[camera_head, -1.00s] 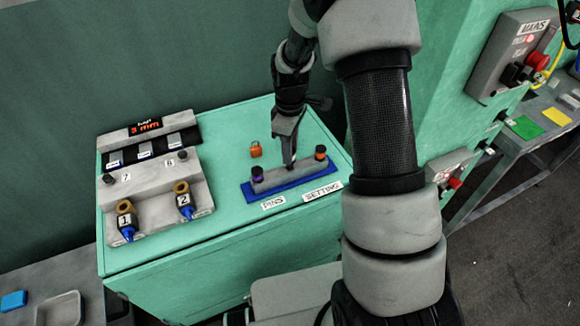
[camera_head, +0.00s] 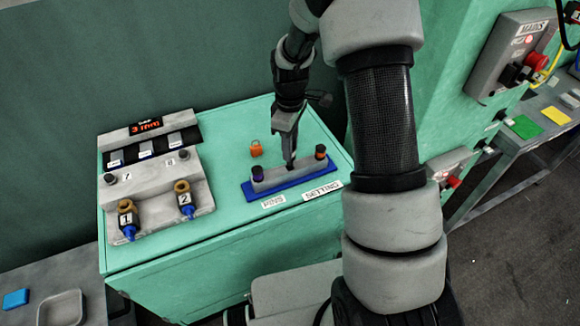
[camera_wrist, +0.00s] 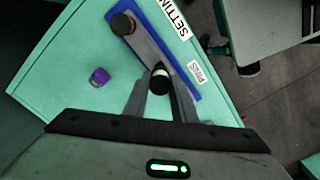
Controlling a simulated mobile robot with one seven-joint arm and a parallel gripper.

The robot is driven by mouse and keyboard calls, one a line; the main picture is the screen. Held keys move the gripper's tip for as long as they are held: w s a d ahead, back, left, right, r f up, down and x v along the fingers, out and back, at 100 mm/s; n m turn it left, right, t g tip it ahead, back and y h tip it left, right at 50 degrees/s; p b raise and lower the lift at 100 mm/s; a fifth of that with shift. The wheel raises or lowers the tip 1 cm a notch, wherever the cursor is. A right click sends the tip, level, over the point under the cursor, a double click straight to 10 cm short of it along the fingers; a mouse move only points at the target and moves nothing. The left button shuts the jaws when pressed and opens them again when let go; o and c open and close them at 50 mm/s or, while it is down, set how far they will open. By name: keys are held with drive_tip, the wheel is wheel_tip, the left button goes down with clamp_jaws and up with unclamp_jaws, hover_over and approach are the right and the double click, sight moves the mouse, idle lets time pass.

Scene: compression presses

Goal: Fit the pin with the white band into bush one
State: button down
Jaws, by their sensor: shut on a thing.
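The pin with the white band (camera_wrist: 160,79) shows in the wrist view as a dark round top with a pale ring, between my fingertips. My gripper (camera_head: 289,161) is shut on it at the middle of the grey pin rack; it also shows in the wrist view (camera_wrist: 161,90). The pin's lower part is hidden, so I cannot tell whether it is still seated. Bush one (camera_head: 125,206) is a brown ring above the label 1, on the grey stepped fixture (camera_head: 165,165) at left. Bush two (camera_head: 181,186), a similar ring, sits to its right by label 2.
The grey rack stands on a blue base (camera_head: 298,190), with a purple-banded pin (camera_head: 257,173) at its left end and an orange-banded pin (camera_head: 321,152) at its right. An orange padlock-like object (camera_head: 256,149) stands behind. The green top between rack and fixture is clear.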

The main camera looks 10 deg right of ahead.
drive_tip(key=shift+r+p, duration=1.1)
drive_tip(key=shift+r, duration=0.85)
